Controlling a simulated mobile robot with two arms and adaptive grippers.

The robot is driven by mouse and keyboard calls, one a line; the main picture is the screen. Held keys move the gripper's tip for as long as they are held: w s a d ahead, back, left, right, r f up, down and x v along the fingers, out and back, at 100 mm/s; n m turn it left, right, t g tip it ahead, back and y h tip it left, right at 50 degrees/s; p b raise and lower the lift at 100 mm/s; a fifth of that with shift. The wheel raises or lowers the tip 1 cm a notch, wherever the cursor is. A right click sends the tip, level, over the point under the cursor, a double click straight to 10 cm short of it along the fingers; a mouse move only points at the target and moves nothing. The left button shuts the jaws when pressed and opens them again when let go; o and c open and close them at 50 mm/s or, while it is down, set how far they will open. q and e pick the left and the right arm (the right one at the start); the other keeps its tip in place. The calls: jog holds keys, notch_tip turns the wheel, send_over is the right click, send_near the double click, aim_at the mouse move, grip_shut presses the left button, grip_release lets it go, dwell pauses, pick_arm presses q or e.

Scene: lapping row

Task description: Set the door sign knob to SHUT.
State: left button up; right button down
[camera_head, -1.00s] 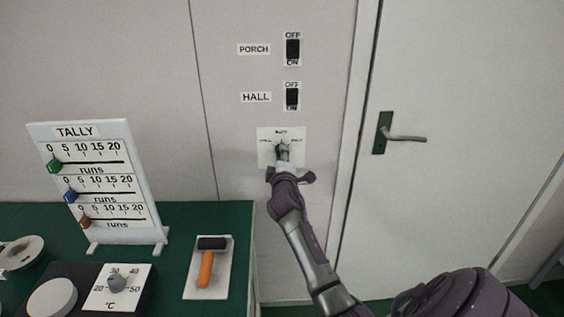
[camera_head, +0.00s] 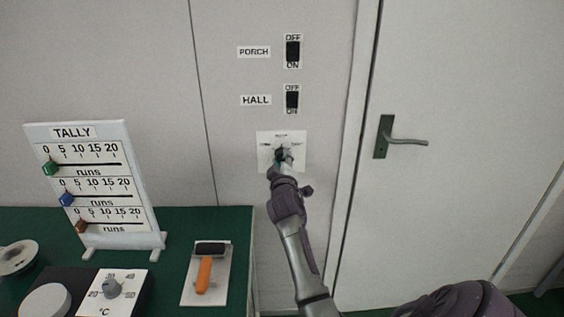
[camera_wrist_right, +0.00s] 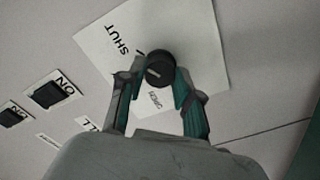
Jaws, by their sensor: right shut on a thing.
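The door sign knob (camera_head: 281,152) is small and dark, on a white plate (camera_head: 298,164) on the wall, below the HALL switch. The knob (camera_wrist_right: 159,68) shows as a round black cap with a pale line mark in the wrist view. The plate (camera_wrist_right: 204,48) carries the word SHUT to the upper left of the knob; another label below the knob is partly covered and hard to read. My right gripper (camera_head: 284,159) is at the plate; its two fingers (camera_wrist_right: 157,84) are shut on the knob, one on each side. Which label the mark points at is unclear. My left gripper is not in view.
PORCH (camera_head: 292,51) and HALL (camera_head: 292,99) switches sit above the plate. A door (camera_head: 470,110) with a lever handle (camera_head: 405,141) is to the right.

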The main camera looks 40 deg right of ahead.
jog(key=shift+f, duration=0.15)
jog(key=c, duration=0.8)
grip_release()
jog(key=v, duration=1.2)
